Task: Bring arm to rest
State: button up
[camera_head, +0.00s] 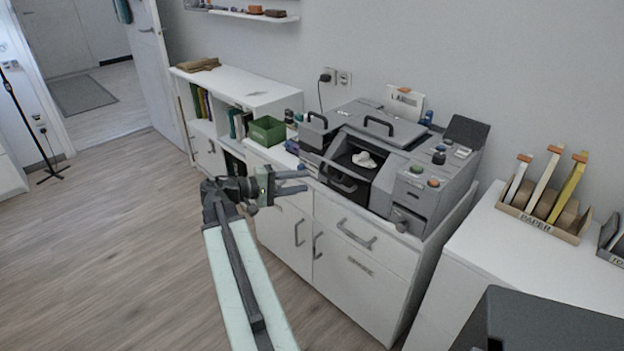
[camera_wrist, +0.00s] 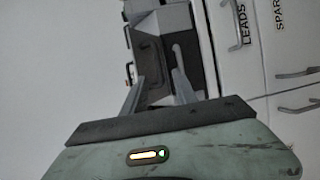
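My arm extends from the bottom middle of the head view over the floor. It ends in my gripper (camera_head: 300,181), in front of the white cabinet and left of the grey machine (camera_head: 432,198). The two fingers are apart, with nothing seen between them. In the wrist view my gripper (camera_wrist: 158,90) also shows a gap between its fingers. The machine (camera_wrist: 165,20) stands beyond them there, turned sideways. Its front is open in the head view, and a white object (camera_head: 364,159) lies inside. I cannot tell whether the fingers touch anything.
White cabinets (camera_head: 340,268) with handles stand under the machine. A green bin (camera_head: 267,131) sits left of it, near a low white shelf (camera_head: 252,92). A tray marked PAPER (camera_head: 545,222) stands on the right-hand cabinet.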

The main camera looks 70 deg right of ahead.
jog(key=shift+w+a, duration=0.2)
dwell(0.3)
jog(key=w+a+f+n+t, duration=0.3)
jog(key=w+a+f+t, duration=0.1)
jog(key=w+a, duration=0.65)
jog(key=w+a+f+n+t, duration=0.2)
jog(key=w+a+f+t, duration=0.15)
jog(key=w+a, duration=0.65)
jog(key=w+a+f+n+t+y, duration=0.15)
jog(key=a+f+y, duration=0.25)
jog(key=a, duration=0.8)
jog(key=w+a+f+n+t+y, duration=0.1)
jog(key=w+a+f+y, duration=0.3)
jog(key=a, duration=0.7)
jog(key=w+a+f+n+t+y, duration=0.15)
jog(key=a+f+y, duration=0.3)
jog(key=a, duration=0.75)
notch_tip(320, 180, up, 22)
jog(key=p, duration=2.2)
jog(key=shift+d+f+m+h, duration=0.15)
jog(key=shift+d+m+h, duration=0.2)
jog(key=shift+m, duration=0.05)
